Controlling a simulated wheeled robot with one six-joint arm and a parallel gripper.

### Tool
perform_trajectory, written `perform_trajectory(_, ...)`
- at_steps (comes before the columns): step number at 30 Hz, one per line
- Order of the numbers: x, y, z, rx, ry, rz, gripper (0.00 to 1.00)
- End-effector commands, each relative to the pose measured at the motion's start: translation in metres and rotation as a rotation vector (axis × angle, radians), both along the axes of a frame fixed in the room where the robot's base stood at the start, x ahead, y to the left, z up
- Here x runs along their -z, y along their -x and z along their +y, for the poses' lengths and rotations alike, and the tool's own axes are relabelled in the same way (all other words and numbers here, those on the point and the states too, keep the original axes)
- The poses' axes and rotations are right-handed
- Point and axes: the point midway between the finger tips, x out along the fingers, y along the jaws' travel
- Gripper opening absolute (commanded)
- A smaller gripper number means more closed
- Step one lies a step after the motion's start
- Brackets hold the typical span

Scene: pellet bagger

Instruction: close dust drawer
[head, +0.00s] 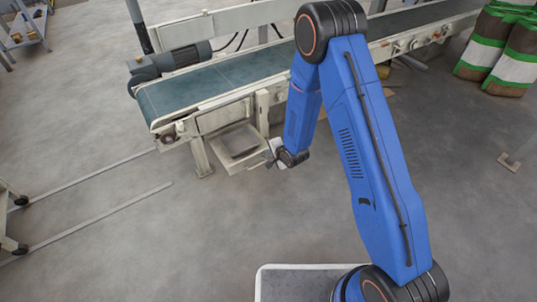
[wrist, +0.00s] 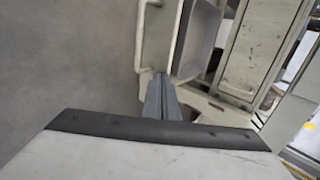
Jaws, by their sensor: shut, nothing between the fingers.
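The dust drawer (head: 238,147) is a pale, shallow tray. It stands pulled out from under the near end of the conveyor, its grey inside showing. In the wrist view, the drawer's front panel (wrist: 155,45) is at the top centre, with a pale bar handle (wrist: 140,35) on its outer side. My gripper (head: 269,159) is at the drawer's front right corner. Its grey fingers (wrist: 160,92) are together and empty, with the tips close to the end of the front panel. I cannot tell whether they touch it.
The green conveyor belt (head: 220,82) runs above the drawer, with a motor (head: 170,62) at its left. A conveyor leg (head: 199,158) stands left of the drawer. Striped sacks (head: 500,50) stand at the far right. The floor in front of the drawer is clear.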

Motion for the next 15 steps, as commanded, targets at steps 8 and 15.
perform_trajectory(8,0.0,-0.039,0.027,-0.001,-0.001,-0.002,0.0)
perform_trajectory(15,0.001,-0.091,0.062,-0.001,-0.001,-0.002,0.0)
